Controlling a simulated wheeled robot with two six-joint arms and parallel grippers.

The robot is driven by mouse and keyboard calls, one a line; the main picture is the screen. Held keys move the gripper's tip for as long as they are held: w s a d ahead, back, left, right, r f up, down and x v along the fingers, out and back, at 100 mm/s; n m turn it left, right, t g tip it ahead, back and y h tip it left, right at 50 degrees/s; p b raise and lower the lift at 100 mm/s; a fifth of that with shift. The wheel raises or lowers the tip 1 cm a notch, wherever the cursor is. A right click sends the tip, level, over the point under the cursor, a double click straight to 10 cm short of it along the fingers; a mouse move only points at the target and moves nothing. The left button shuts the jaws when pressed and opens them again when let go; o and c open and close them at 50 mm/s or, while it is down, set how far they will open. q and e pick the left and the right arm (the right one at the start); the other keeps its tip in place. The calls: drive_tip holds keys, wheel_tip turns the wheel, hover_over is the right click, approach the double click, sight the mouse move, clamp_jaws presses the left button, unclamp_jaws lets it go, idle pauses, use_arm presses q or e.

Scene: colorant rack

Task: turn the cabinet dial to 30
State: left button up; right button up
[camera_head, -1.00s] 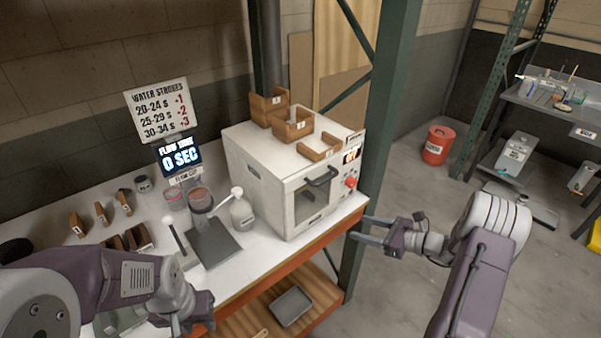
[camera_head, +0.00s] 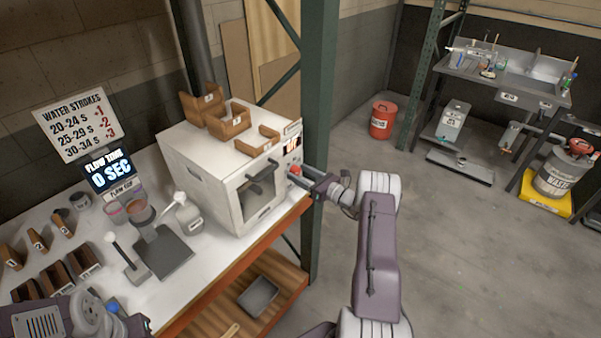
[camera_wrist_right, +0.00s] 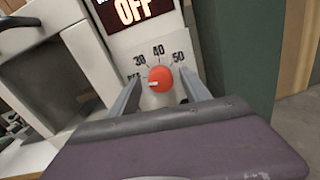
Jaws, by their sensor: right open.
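The white cabinet (camera_head: 213,190) stands at the right end of the bench. Its red round dial (camera_wrist_right: 160,79) is on the front panel, under a dark display (camera_wrist_right: 135,10) that reads OFF. The dial's white mark points left; the marks 30, 40 and 50 are printed around its upper side. My right gripper (camera_head: 299,177) is at the panel, open, its fingers on either side of the dial. In the right wrist view I cannot tell whether the fingers touch it. Of my left arm only the forearm and wrist show at the lower left; its fingers are out of sight.
Wooden bins (camera_head: 228,121) sit on the cabinet's top. A green post (camera_head: 318,130) rises just right of the panel, close to my right gripper. A white pump bottle (camera_head: 187,214) stands left of the cabinet.

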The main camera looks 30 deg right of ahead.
drive_tip(key=shift+c, duration=0.4)
clamp_jaws()
drive_tip(key=m+b, duration=0.1)
drive_tip(key=m, duration=0.2)
drive_tip(key=shift+w+m+b, duration=0.1)
drive_tip(key=shift+m+b, duration=0.2)
drive_tip(key=shift+m, duration=0.1)
drive_tip(key=shift+d+m+b, duration=0.1)
drive_tip(key=shift+m+b, duration=0.2)
drive_tip(key=shift+m, duration=2.1)
